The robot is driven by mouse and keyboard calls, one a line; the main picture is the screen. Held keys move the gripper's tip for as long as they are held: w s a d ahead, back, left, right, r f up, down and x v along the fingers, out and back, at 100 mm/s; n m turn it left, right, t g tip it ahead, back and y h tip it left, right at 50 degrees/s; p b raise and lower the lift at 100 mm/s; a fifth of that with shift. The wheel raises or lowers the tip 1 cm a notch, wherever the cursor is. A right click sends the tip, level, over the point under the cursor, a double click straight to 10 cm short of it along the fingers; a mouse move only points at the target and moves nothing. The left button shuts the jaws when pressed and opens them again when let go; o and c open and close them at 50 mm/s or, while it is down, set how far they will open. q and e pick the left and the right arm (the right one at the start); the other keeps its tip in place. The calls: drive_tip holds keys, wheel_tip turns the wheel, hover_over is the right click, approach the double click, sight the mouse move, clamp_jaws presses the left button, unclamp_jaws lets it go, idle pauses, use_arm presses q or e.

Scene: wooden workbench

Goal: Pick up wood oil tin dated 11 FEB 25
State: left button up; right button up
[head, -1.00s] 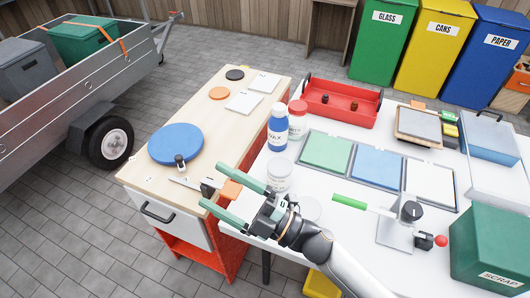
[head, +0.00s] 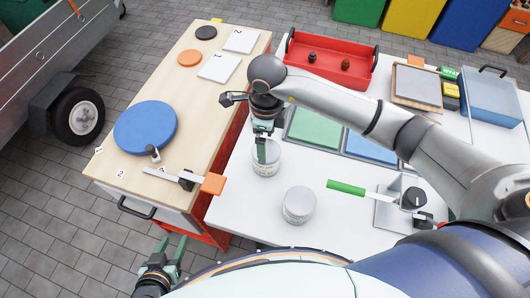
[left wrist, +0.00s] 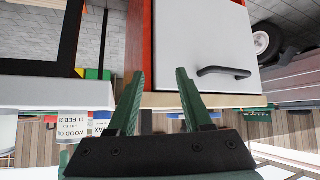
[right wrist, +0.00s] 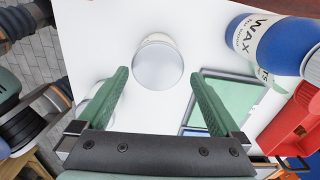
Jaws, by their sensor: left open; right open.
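Two pale tins stand on the white table. The farther tin (head: 266,165) is below my right gripper (head: 262,150), partly hidden by it; the nearer tin (head: 298,206) stands apart. In the right wrist view my right gripper (right wrist: 176,78) is open and empty, with a round tin lid (right wrist: 158,64) ahead between its fingertips. Another tin (right wrist: 88,108) is partly behind the left finger. In the left wrist view a tin (left wrist: 72,130) beside the wax bottle reads "WOOD OI", "11 FEB 2", its last digit unclear. My left gripper (head: 172,246) is open and empty, low beside the cabinet.
The blue wax bottle (right wrist: 258,42) and a red tray (head: 330,65) are close to the right gripper. A green-handled press (head: 390,203) stands right of the nearer tin. The wooden bench (head: 205,110) carries a blue disc (head: 145,125) and an orange-ended clamp (head: 212,184).

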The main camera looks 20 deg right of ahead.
wheel_tip(320, 180, down, 9)
drive_tip(key=shift+s+a+r+p, duration=0.1)
drive_tip(key=shift+p, duration=0.35)
drive_tip(key=shift+r, duration=0.1)
drive_tip(key=c, duration=1.5)
